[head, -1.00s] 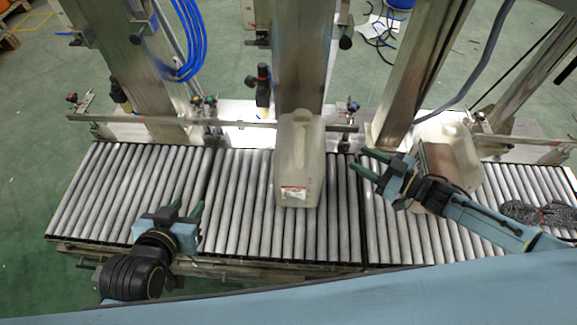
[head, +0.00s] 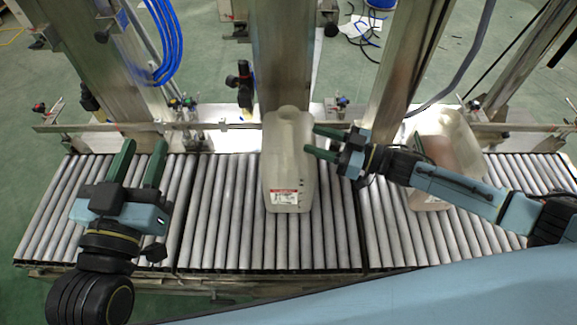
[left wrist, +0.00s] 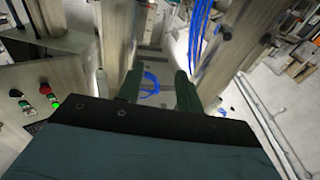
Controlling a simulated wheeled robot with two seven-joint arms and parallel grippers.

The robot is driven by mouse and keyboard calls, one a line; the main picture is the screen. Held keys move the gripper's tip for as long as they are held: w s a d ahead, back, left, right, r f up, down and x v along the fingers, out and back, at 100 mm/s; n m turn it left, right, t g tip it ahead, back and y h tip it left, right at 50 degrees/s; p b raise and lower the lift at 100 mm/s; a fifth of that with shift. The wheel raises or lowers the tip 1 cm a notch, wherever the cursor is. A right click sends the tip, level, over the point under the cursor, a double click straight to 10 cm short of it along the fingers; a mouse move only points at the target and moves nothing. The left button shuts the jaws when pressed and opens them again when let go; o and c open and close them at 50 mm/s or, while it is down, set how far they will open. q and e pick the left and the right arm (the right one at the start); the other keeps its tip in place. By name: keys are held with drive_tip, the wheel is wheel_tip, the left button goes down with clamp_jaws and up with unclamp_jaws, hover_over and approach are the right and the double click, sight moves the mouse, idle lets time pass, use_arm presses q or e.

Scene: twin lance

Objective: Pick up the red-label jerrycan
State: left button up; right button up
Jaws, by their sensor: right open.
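The red-label jerrycan (head: 290,165) is a translucent whitish can with a red and white label low on its near side. It stands on the roller conveyor in the middle of the head view. My right gripper (head: 322,141) is open, just to the right of the can's upper part, its fingers pointing left at it; I cannot tell whether they touch it. My left gripper (head: 140,157) is open and empty over the left conveyor section, pointing away from me. Its fingers also show in the left wrist view (left wrist: 158,88), with no jerrycan between them.
A second jerrycan (head: 433,160) with a brownish label stands on the right, partly behind my right arm. A metal guide rail (head: 90,127) and steel posts (head: 402,70) line the conveyor's far side. Blue hoses (head: 168,45) hang at upper left.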

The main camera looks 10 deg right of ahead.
sight(298, 142)
drive_tip(key=b+x, duration=0.1)
drive_tip(key=x, duration=0.1)
drive_tip(key=b+x, duration=0.1)
drive_tip(key=x, duration=0.1)
drive_tip(key=shift+w+a+f, duration=0.15)
drive_tip(key=shift+a+f, duration=0.05)
drive_tip(key=shift+a, duration=0.05)
use_arm(q)
wheel_tip(298, 142, up, 7)
drive_tip(key=s+t+h, duration=0.1)
drive_tip(key=s+t, duration=0.1)
drive_tip(key=t, duration=0.3)
drive_tip(key=shift+s+d+t+h+b, duration=0.15)
drive_tip(key=shift+s+t+h+b, duration=0.15)
drive_tip(key=shift+h, duration=0.1)
use_arm(e)
drive_tip(key=shift+w+a, duration=0.25)
drive_tip(key=shift+a, duration=0.1)
drive_tip(key=shift+c, duration=0.4)
use_arm(q)
drive_tip(key=shift+f, duration=0.1)
use_arm(e)
clamp_jaws()
